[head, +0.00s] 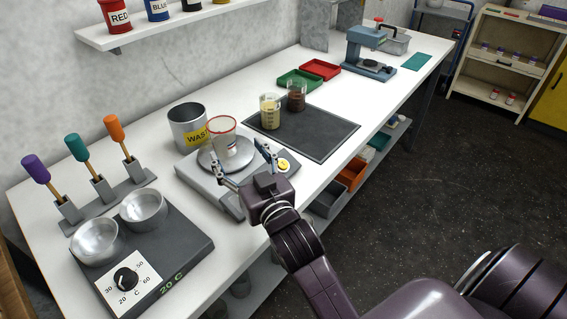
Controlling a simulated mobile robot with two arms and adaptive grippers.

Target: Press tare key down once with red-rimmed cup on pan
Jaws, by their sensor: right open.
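The red-rimmed cup (222,138) is clear and stands upright on the round pan (207,159) of the bench scale (202,180). A round yellow key (283,164), which looks like the tare key, sits on a grey panel at the scale's right side. My right gripper (239,157) is open. Its fingers are spread at the near side of the cup, one toward the left and one toward the right, close to the yellow key. Whether a finger touches the cup is hard to tell. Part of the scale is hidden behind my right gripper. My left gripper is not in view.
A waste can (187,127) stands just behind the scale. A dark mat (325,136) with two filled beakers lies to the right. A hot plate (178,252) with two metal bowls and a rack of colored-handled tools (104,197) are at the left.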

